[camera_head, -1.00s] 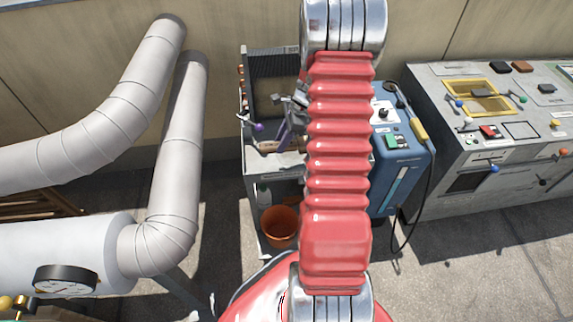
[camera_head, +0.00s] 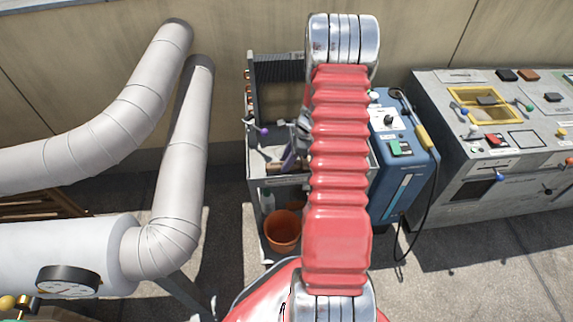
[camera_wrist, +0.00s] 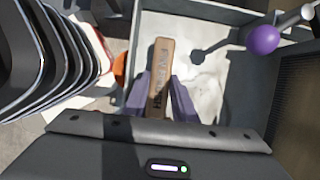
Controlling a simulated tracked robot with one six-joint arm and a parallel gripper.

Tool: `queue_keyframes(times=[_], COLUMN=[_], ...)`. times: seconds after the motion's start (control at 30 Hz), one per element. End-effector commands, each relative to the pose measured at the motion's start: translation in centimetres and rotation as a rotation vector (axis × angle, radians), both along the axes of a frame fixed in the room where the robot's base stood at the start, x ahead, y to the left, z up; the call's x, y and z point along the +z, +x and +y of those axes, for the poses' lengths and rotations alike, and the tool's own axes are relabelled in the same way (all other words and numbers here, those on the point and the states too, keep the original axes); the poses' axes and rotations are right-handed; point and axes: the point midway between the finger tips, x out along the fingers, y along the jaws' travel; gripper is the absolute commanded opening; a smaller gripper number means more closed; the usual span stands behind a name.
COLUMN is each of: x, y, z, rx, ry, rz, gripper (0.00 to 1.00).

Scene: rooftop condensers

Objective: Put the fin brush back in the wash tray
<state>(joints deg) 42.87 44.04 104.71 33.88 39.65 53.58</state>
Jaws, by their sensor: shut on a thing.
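The fin brush (camera_wrist: 157,75), a brown wooden block with dark lettering, lies between the two purple fingers of my gripper (camera_wrist: 160,95) in the wrist view. The gripper is shut on it. The wash tray (camera_wrist: 205,85) is a grey walled tray with a whitish floor below and around the brush. In the head view the tray (camera_head: 262,181) is the top of a grey cart, and the brush (camera_head: 272,167) shows as a small brown piece at its left part. My arm covers much of the tray there. Whether the brush touches the tray floor is unclear.
A purple-knobbed lever (camera_wrist: 263,39) stands at the tray's right side. A blue machine (camera_head: 402,165) stands right of the cart, then a grey console (camera_head: 490,150). Large pipes (camera_head: 185,170) stand left.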

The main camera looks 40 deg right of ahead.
Motion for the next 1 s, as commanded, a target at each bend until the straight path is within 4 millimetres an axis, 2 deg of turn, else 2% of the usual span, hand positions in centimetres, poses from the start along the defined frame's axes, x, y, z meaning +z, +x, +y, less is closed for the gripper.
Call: queue_keyframes(times=[0.1,0.2,0.53,0.57,0.8,1.0], x=[-1.5,-2.0,-2.2,-2.3,-2.2,-2.2], y=[0.0,0.0,0.0,0.0,0.0,0.0], z=[0.0,0.0,-0.1,0.0,-0.1,-0.1], rx=[-0.002,-0.001,-0.001,-0.001,-0.001,-0.001], ry=[0.001,0.0,0.0,0.0,0.0,0.0], rz=[0.001,0.0,0.0,0.0,0.0,0.0], gripper=[0.0,0.0,0.0,0.25,0.42,0.43])
